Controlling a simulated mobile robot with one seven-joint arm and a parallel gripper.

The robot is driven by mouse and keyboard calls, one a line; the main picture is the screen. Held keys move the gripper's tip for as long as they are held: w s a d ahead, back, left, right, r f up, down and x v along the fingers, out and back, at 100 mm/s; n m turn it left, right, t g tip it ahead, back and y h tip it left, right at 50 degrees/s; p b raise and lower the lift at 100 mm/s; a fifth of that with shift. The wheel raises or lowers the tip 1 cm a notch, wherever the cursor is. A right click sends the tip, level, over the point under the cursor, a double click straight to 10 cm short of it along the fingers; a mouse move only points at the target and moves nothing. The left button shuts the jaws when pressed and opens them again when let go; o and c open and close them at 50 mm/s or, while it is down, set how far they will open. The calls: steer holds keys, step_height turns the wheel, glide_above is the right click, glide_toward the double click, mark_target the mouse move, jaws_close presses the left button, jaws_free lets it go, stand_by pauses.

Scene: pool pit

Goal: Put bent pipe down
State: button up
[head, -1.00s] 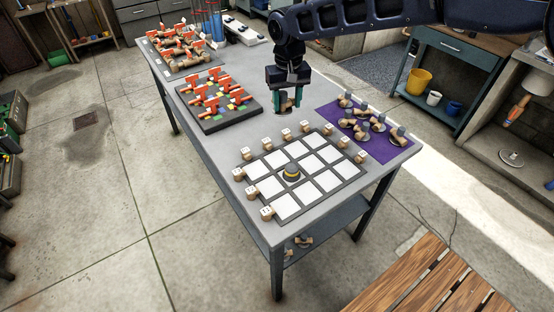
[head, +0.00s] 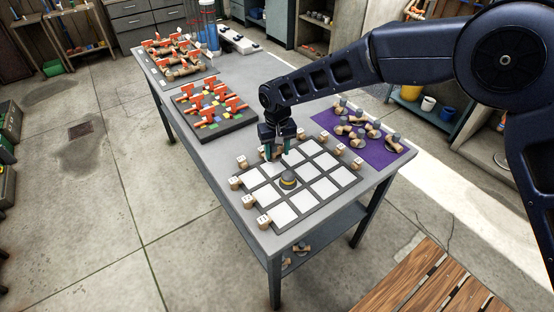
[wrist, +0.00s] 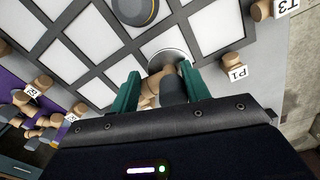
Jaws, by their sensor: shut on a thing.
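My gripper (head: 278,150) is over the back edge of the grid board (head: 330,206), which has white cells in grey borders. In the wrist view my gripper (wrist: 160,86) has its two green fingers shut on the bent pipe (wrist: 151,88), a tan and grey piece with a round flange beyond it. The flange shows over the edge of a white cell; I cannot tell whether it touches the board. In the head view my gripper mostly hides the pipe. A dark domed piece with a yellow band (head: 288,180) stands on the board, close in front of my gripper.
A purple mat (head: 372,154) with several bent pipes lies to the right. A dark tray (head: 212,133) with orange-handled pieces stands to the left. Most cells are bare.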

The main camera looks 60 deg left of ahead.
mark_target(277, 156)
steer(key=shift+f, duration=2.25)
steer(key=shift+f, duration=0.1)
steer(key=o, duration=1.1)
